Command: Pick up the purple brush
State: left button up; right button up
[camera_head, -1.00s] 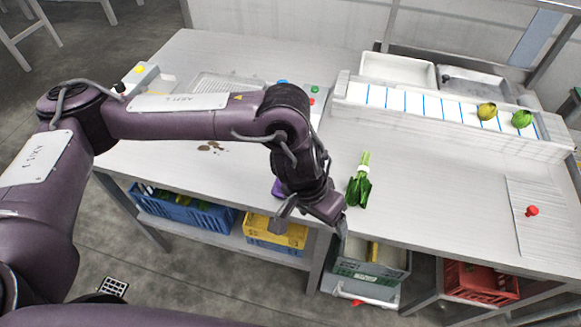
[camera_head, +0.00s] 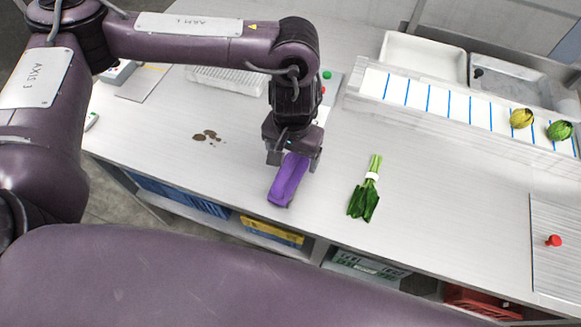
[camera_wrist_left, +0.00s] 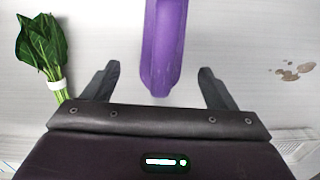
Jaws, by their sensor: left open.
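The purple brush (camera_head: 289,180) lies on the table near its front edge, in the middle of the head view. My left gripper (camera_head: 292,163) is over the brush's far end, open, with a finger on each side of it. In the left wrist view the brush (camera_wrist_left: 163,45) extends from the top edge down between the two spread fingers of the gripper (camera_wrist_left: 160,82), with clear gaps on both sides. It is not gripped. I cannot tell how high the fingers are above the table. My right gripper is not in view.
A bunch of greens (camera_head: 365,192) with a white band lies right of the brush. Brown spots (camera_head: 207,136) mark the table to the left. A blue-striped conveyor (camera_head: 440,107) runs along the back right. The table between brush and spots is clear.

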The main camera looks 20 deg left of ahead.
aim_at(290, 163)
pick_arm(q)
jog(key=f, duration=0.1)
jog(key=f+p, duration=0.1)
jog(key=f, duration=0.1)
jog(key=shift+s+a+f, duration=0.15)
jog(key=shift+s+f, duration=0.15)
jog(key=shift+s, duration=0.05)
jog(key=shift+w+f, duration=0.1)
jog(key=shift+f, duration=0.7)
jog(key=c, duration=1.1)
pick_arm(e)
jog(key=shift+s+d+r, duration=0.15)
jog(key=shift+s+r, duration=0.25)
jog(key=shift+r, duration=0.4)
pick_arm(q)
jog(key=shift+r, duration=0.15)
notch_tip(290, 163, up, 20)
jog(key=shift+f, duration=0.1)
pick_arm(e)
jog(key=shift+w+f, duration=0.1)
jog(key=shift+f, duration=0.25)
